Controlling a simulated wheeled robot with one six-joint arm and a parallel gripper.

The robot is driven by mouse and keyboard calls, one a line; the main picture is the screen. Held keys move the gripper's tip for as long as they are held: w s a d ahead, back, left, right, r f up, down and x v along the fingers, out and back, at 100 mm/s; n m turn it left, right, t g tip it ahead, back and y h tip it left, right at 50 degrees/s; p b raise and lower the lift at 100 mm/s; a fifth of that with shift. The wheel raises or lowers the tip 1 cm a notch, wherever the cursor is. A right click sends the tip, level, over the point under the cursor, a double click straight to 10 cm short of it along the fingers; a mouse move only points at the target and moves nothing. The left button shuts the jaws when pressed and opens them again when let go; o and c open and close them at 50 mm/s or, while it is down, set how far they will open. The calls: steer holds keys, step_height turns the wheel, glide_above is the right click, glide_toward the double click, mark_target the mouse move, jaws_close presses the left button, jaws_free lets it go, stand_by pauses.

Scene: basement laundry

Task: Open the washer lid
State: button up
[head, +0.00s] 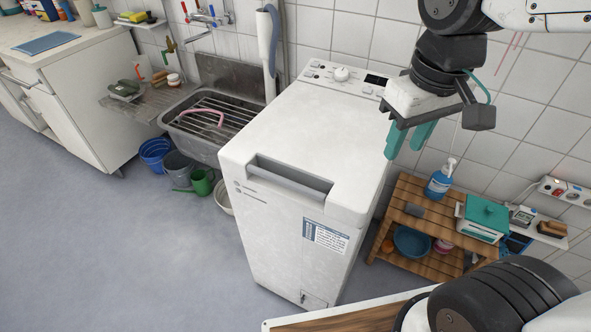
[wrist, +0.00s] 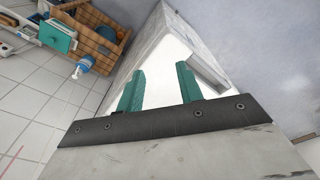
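The white top-loading washer (head: 290,230) stands in the middle of the head view. Its lid (head: 310,130) lies flat and closed on top, with a recessed handle (head: 290,178) at the front edge. My gripper (head: 408,145) is above the right side of the washer, with two teal fingers apart and nothing between them. In the wrist view the gripper (wrist: 158,85) points down over the washer (wrist: 165,42), and the handle recess (wrist: 203,70) shows just right of the fingers. I cannot tell the exact height of the fingers above the lid.
A control panel with a knob (head: 341,74) sits behind the lid. A wooden shelf (head: 412,232) with a soap bottle (head: 440,180) stands at the right. A sink (head: 205,125) and buckets (head: 155,153) are at the left. The floor (head: 110,260) in front is clear.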

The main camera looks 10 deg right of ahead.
steer(key=w+a+f+n, duration=0.4)
steer(key=w+a+f, duration=0.1)
steer(key=w+a, duration=0.4)
steer(key=n+g, duration=0.1)
steer(key=n, duration=0.3)
glide_toward(284, 180)
steer(key=shift+s+d, duration=0.1)
steer(key=shift+d, duration=0.25)
steer(key=f, duration=0.7)
steer(key=shift+a+f, duration=0.25)
steer(key=shift+a, duration=0.15)
steer(key=shift+f, duration=0.5)
steer(key=shift+c, duration=0.3)
steer(key=shift+r, duration=0.1)
jaws_close()
